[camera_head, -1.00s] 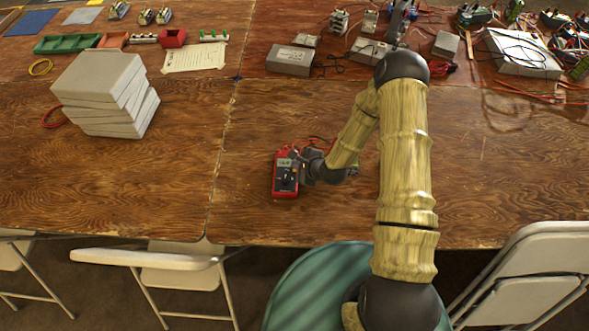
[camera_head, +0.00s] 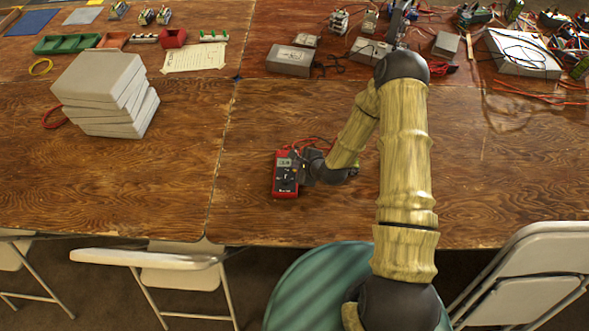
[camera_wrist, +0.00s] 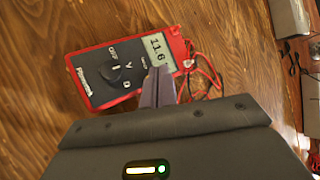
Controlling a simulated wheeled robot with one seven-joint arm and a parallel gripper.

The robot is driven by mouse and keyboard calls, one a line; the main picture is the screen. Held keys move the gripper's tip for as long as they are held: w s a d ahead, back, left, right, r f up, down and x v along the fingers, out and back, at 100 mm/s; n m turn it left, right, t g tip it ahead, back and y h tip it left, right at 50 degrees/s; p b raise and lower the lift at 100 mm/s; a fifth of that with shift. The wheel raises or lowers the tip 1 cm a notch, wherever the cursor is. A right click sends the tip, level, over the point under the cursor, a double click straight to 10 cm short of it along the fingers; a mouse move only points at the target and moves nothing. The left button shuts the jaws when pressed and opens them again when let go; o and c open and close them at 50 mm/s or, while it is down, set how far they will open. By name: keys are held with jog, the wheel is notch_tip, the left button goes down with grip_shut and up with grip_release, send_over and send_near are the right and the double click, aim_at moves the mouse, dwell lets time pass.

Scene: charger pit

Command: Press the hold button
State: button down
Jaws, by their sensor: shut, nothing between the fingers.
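A red and dark grey multimeter (camera_head: 285,187) lies face up on the wooden table. In the wrist view the multimeter (camera_wrist: 105,88) shows a display (camera_wrist: 156,50) reading about 11.6 and a round dial (camera_wrist: 115,68). A small label (camera_wrist: 143,62), which looks like "HOLD", is printed between dial and display. My gripper (camera_wrist: 158,76) is shut and empty, its fingertips over the meter's face just below the display and beside that label. The hold button itself is not clearly visible; the fingers may cover it. In the head view my gripper (camera_head: 299,166) is at the meter's right side.
Red leads (camera_wrist: 205,75) run from the meter's end. A stack of grey-white boxes (camera_head: 105,90) stands at the left. Grey boxes (camera_head: 290,60), wires and devices fill the back. Folding chairs (camera_head: 530,275) line the front edge. The table around the meter is mostly clear.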

jog(key=shift+f+b, duration=0.35)
jog(key=shift+f, duration=0.05)
jog(key=shift+f, duration=0.4)
dwell(0.9)
jog(key=shift+r+p, duration=0.35)
jog(key=shift+r, duration=0.5)
jog(key=shift+r+p, duration=1.85)
jog(key=shift+r, duration=0.65)
